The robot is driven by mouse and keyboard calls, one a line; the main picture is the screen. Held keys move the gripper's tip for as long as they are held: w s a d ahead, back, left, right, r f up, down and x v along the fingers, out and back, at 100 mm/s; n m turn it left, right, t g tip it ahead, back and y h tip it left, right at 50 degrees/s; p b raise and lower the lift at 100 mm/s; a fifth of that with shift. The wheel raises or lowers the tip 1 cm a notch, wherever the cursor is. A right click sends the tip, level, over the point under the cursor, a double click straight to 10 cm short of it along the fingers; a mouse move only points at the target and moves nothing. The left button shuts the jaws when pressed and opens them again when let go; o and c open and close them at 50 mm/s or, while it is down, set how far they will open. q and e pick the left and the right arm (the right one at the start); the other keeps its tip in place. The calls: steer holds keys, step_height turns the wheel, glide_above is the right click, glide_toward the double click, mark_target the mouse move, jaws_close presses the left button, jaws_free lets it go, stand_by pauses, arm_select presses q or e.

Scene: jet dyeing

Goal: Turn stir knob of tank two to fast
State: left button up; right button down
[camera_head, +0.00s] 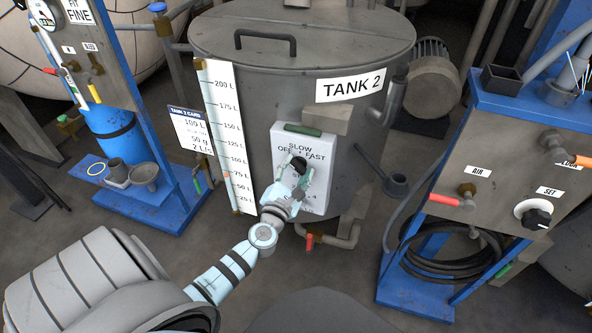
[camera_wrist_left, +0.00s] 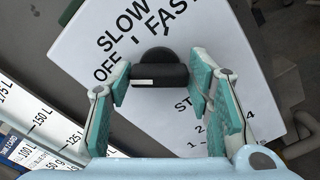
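Tank 2 (camera_head: 260,90) is a grey lidded cylinder with a white control panel (camera_head: 318,147) on its front. In the left wrist view the panel's black stir knob (camera_wrist_left: 160,68) sits below the labels OFF, SLOW and FAST. A white mark shows on the knob's left part, on the OFF side. My left gripper (camera_head: 296,172) is at the panel; in the left wrist view its fingers (camera_wrist_left: 160,80) stand apart, one on each side of the knob. The gaps are very small, and I cannot tell whether the pads touch it. My right gripper is not in view.
A blue rack (camera_head: 175,200) with small cups stands at the left. A red-handled drain valve (camera_head: 309,241) is below the panel.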

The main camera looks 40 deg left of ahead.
arm_select(q)
steer(key=c, duration=0.6)
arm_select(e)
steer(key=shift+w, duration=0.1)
arm_select(q)
steer(key=shift+o, duration=0.2)
steer(key=shift+m+p, duration=0.3)
steer(key=shift+m, duration=0.1)
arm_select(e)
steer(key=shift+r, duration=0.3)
arm_select(q)
steer(key=shift+m+p, duration=0.35)
steer(key=shift+m, duration=0.35)
steer(key=shift+m+p, duration=0.65)
steer(key=shift+m, duration=0.55)
steer(key=shift+m+p, duration=0.4)
steer(key=shift+m, duration=0.5)
steer(key=m+p, duration=0.1)
steer(key=m, duration=0.2)
steer(key=shift+m+p, duration=0.35)
steer(key=shift+m, duration=0.05)
steer(key=m+p, duration=0.2)
steer(key=m, duration=0.3)
steer(key=shift+m+p, duration=1.15)
steer(key=shift+m, duration=1.25)
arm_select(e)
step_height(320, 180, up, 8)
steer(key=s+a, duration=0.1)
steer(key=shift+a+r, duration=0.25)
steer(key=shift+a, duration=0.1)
